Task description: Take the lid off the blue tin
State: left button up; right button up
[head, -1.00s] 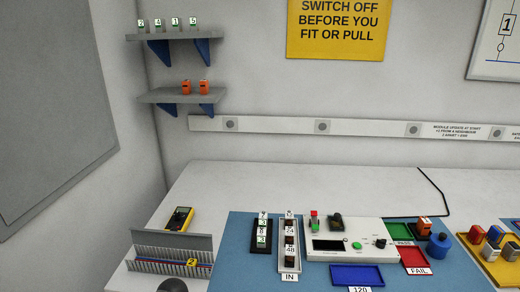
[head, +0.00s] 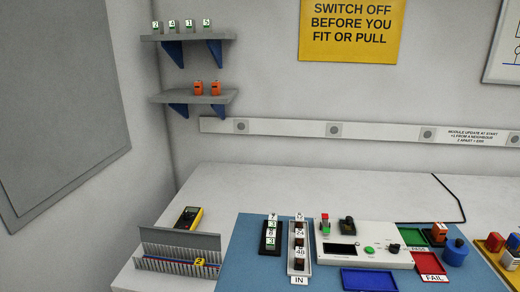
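A round blue tin (head: 455,254) stands at the right of the blue mat, beside the red FAIL tray. A blue lid with a small knob (head: 459,243) sits on top of it. Neither my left gripper nor my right gripper shows in the head view.
The red FAIL tray (head: 430,265) and green PASS tray (head: 412,237) lie left of the tin, with an orange module (head: 439,233) close behind it. A white tester box (head: 360,246) stands further left. A rack of coloured modules (head: 509,260) is at the right edge.

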aim_at(457, 248)
jog(key=z, duration=1.4)
jog(key=i+l+u, duration=0.15)
jog(key=u, duration=0.3)
jog(key=i+l+u, duration=0.1)
jog(key=l+u, duration=0.15)
jog(key=u, duration=0.25)
jog(key=l+u, duration=0.25)
jog(key=u, duration=0.2)
jog(key=i+l, duration=0.05)
